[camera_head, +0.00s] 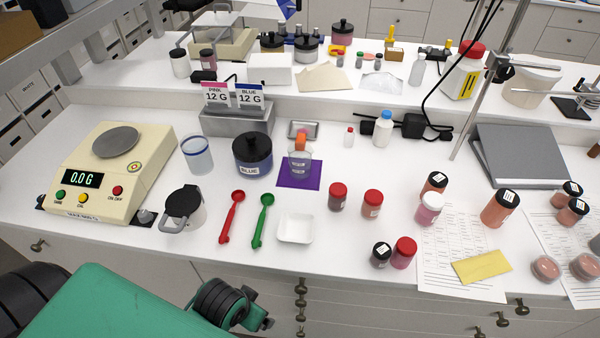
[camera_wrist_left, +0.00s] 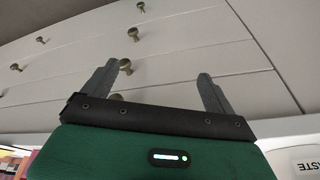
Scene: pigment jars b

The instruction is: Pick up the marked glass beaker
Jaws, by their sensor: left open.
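A small clear glass beaker (camera_head: 300,163) with an orange piece at its top stands upright on a purple square (camera_head: 286,182) in the middle of the counter. A second clear vessel with a blue rim (camera_head: 197,154) stands to its left, beyond the black-lidded BLUE jar (camera_head: 252,156). My left gripper (camera_wrist_left: 160,88) is open in the left wrist view, with nothing between its fingers and drawer fronts beyond them. It is well apart from both vessels. My green left arm shows at the bottom left of the head view. My right gripper is not in view.
A scale (camera_head: 113,170) reading 0.0 stands at left. A black-lidded pitcher (camera_head: 184,207), a red scoop (camera_head: 232,217), a green scoop (camera_head: 262,218) and a white dish (camera_head: 295,228) lie in front. Red-lidded jars (camera_head: 338,197) stand right of the beaker. A metal sign holder (camera_head: 237,120) stands behind.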

